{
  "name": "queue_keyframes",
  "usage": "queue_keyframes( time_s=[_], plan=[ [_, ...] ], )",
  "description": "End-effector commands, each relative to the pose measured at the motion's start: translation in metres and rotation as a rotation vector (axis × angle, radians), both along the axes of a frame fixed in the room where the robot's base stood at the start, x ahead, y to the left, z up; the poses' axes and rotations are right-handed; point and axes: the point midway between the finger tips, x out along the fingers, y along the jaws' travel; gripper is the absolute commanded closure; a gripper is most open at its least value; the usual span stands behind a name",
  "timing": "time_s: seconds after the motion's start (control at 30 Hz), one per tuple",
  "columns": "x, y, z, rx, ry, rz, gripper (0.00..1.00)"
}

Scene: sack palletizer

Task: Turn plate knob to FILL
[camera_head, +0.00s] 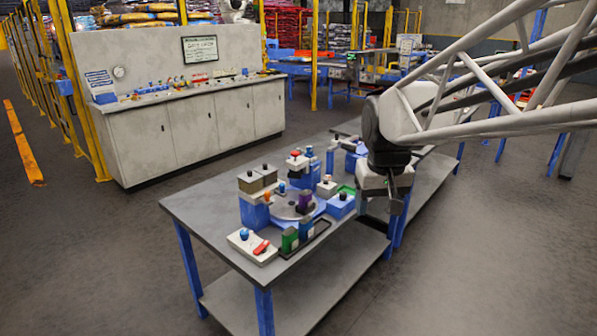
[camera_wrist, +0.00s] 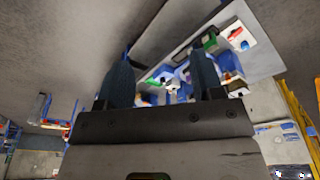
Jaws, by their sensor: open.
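A grey round plate (camera_head: 290,207) on a blue base sits on the workbench, with several coloured blocks and knobs around it. A white box (camera_head: 252,247) at the bench's front left corner carries a blue knob (camera_head: 244,234) and a red lever (camera_head: 261,247). I cannot tell which knob is the plate knob, and no FILL mark is legible. My gripper (camera_head: 384,212) hangs to the right of the plate near the bench's right edge, apart from the knobs. In the wrist view, the fingers (camera_wrist: 158,62) are spread and empty, with the bench parts beyond them.
A blue box (camera_head: 341,205) with a knob stands between the plate and my gripper. Green and blue blocks stand in a black tray (camera_head: 312,236) at the front edge. The bench's left end (camera_head: 200,205) is bare. A control console (camera_head: 190,135) stands behind.

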Motion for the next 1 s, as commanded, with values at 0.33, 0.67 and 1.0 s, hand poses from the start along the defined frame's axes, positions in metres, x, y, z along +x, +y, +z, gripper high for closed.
queue_keyframes(
  time_s=[0.33,0.67,1.0],
  plan=[
    [0.086,-0.006,0.002,-0.003,0.027,0.022,0.39],
    [0.166,-0.012,-0.008,-0.005,0.051,0.043,0.39],
    [0.247,-0.02,-0.029,-0.006,0.075,0.066,0.39]
  ],
)
